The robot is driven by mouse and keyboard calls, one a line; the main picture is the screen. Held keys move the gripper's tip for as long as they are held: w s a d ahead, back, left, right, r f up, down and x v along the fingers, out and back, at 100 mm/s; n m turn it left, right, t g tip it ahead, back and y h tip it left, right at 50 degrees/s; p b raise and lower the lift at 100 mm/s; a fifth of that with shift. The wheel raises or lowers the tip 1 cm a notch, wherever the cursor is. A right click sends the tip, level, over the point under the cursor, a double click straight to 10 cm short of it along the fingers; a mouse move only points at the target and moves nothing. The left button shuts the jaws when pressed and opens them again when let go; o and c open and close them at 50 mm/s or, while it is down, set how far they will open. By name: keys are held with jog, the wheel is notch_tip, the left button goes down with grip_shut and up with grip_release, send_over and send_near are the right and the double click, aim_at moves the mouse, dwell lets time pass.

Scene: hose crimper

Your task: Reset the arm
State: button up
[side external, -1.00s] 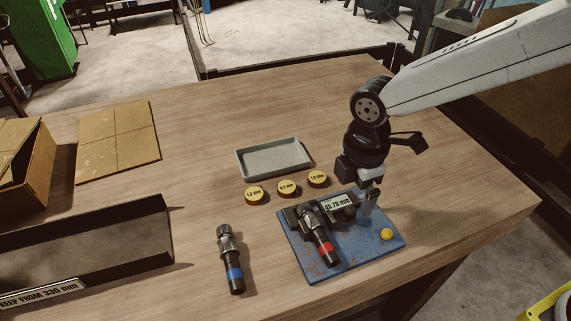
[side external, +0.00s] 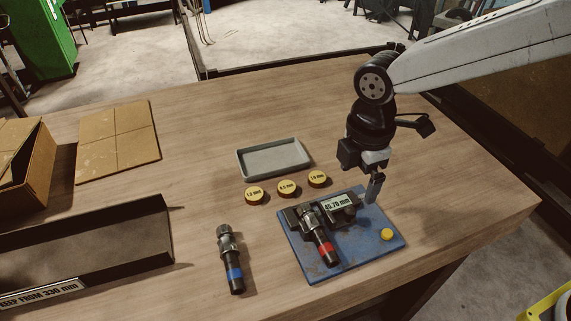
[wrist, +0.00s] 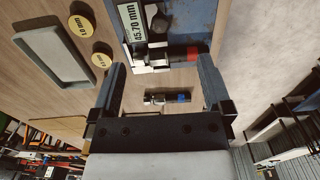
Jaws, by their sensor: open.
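My gripper (side external: 373,188) is open and empty above the back right part of the blue crimper base (side external: 368,262). In the wrist view its two fingers (wrist: 163,85) stand wide apart. A black hose with a red band (side external: 325,248) lies in the crimper beside a display (side external: 338,203) reading 45.70 mm. A yellow button (side external: 387,235) sits on the base's right corner. A second hose with a blue band (side external: 234,272) lies on the table left of the base; in the wrist view this hose (wrist: 168,98) shows between the fingers, farther off.
Three round yellow-topped discs (side external: 287,188) lie behind the crimper, with a grey tray (side external: 273,160) behind them. The table's back middle is clear.

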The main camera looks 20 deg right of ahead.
jog(key=s+d+f+m+t, duration=0.1)
jog(key=s+d+m, duration=0.1)
jog(key=d+m, duration=0.3)
jog(key=s+d+f+m, duration=0.2)
jog(key=d+m, duration=0.4)
jog(key=d, duration=0.3)
jog(key=s+d+f+m+t, duration=0.1)
jog(key=s+d+f+m, duration=0.1)
jog(key=d+m, duration=0.4)
jog(key=shift+s+d+f+t, duration=0.15)
jog(key=shift+d, duration=0.3)
jog(key=shift+s+d+f+t, duration=0.1)
jog(key=shift+d+t, duration=0.05)
jog(key=shift+d, duration=0.25)
jog(key=shift+s+d+f+m, duration=0.15)
jog(key=shift+s+d+m, duration=0.2)
jog(key=shift+m, duration=0.25)
